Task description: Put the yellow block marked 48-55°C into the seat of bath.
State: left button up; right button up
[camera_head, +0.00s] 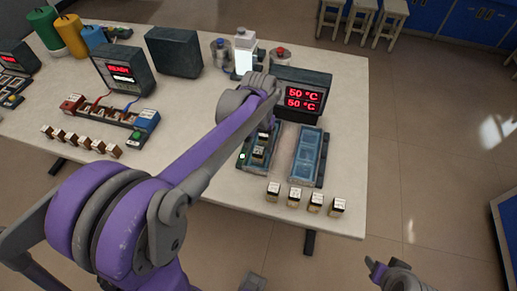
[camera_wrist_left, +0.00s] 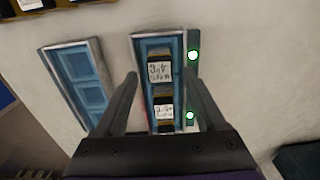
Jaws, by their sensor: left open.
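My left gripper (camera_wrist_left: 160,80) is open, its fingers apart above the blue tray with green lights (camera_wrist_left: 144,44); in the head view my arm hides part of it. This tray, at the left of the bath (camera_head: 243,162), holds small dark blocks with white labels (camera_wrist_left: 160,71), one more lower down (camera_wrist_left: 164,106). The second blue tray (camera_head: 321,162) beside it looks empty; it also shows in the wrist view (camera_wrist_left: 73,77). The bath's display (camera_head: 303,98) reads 50 °C twice. Several pale-topped, gold-sided blocks (camera_head: 294,195) stand in front; their markings are unreadable. My right gripper (camera_head: 380,272) is at lower right.
To the left, a READY display (camera_head: 121,76) stands behind a rack with red and blue ends (camera_head: 147,121), with a row of small blocks (camera_head: 84,142) in front. A white device (camera_head: 244,52) and jars stand behind. The table's right edge is near the bath.

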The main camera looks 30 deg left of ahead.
aim_at(259, 150)
pick_arm(q)
notch_tip(259, 150, up, 8)
jog(key=s+d+f+m+t, duration=0.1)
jog(key=s+d+f+t, duration=0.1)
jog(key=s, duration=0.6)
jog(key=s+d+f+m+t, duration=0.1)
jog(key=s+d+f+t, duration=0.2)
jog(key=s+f, duration=0.3)
jog(key=shift+s+d+f+m+p, duration=0.2)
jog(key=shift+s+d+m+p, duration=0.1)
jog(key=shift+s+d, duration=0.7)
jog(key=shift+s+a, duration=0.1)
jog(key=shift+a, duration=0.05)
jog(key=shift+c, duration=0.2)
